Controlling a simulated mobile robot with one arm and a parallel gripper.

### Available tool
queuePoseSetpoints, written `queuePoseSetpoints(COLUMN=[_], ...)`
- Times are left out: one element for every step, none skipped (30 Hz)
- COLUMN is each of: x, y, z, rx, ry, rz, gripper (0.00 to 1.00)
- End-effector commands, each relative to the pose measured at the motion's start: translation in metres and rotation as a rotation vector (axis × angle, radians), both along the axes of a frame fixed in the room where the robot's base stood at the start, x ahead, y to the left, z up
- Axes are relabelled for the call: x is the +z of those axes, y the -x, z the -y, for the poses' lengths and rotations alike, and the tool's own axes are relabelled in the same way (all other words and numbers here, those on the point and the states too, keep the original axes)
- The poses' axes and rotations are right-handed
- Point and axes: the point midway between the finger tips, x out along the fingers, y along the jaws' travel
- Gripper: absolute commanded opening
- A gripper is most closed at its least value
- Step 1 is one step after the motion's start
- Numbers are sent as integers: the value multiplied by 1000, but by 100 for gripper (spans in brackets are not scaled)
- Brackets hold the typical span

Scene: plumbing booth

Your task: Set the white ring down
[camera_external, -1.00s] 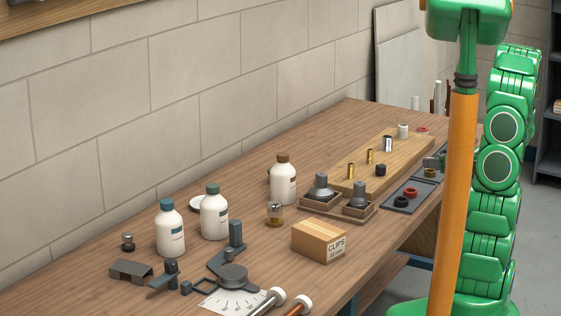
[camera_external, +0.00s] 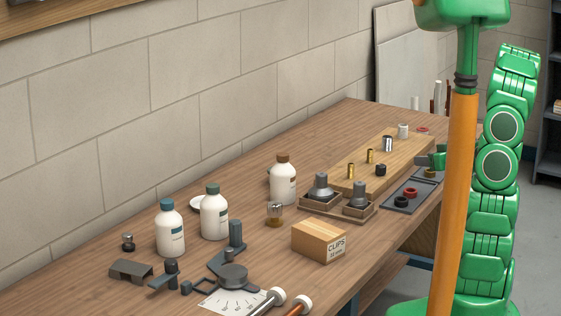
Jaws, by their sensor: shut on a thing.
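My gripper (camera_external: 428,162) shows small and partly hidden behind my orange column, at the right end of the bench over the dark trays. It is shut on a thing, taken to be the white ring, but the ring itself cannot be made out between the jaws. A dark tray (camera_external: 391,204) just left of it holds a red ring (camera_external: 411,192) and a black ring (camera_external: 401,202). A brass-coloured ring (camera_external: 430,173) lies just below the gripper.
A wooden board (camera_external: 345,180) carries brass fittings (camera_external: 370,156), a black cap (camera_external: 381,170), a chrome sleeve (camera_external: 387,144) and a white cylinder (camera_external: 403,131). White bottles (camera_external: 283,182), a carton marked CLIPS (camera_external: 319,242) and tools stand nearer. Bare bench lies along the wall.

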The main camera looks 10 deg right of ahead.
Motion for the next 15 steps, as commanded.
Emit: queuePoseSetpoints(x=[-3, -5, -7, -8, -10, -12, -13, -15, -16, -17, -18, -19, -20, -21, -22], y=[-8, -13, -19, -24, -28, -34, -38, -43, -48, -53, -57, -63, -67, -71, -76], z=[-5, -7, -9, -11, -13, -16, -18, -21, -24, -26, -28, -32, -34, -37, -41], rx=[-9, -16, -29, -38, -47, -58, -67, -75, -86, -96, -104, -116, -125, -133, -144], ry=[0, 0, 0, -1, -1, 0, 0, 1, 2, 2, 2, 3, 3, 4, 6], rz=[-4, -6, -9, -11, -12, -15, -17, -17, -18, -19, -20, -19, -18, -18, -17], gripper=[16, 16, 16, 16, 16, 16, 16, 16, 16, 16, 16, 16, 16, 16, 16])
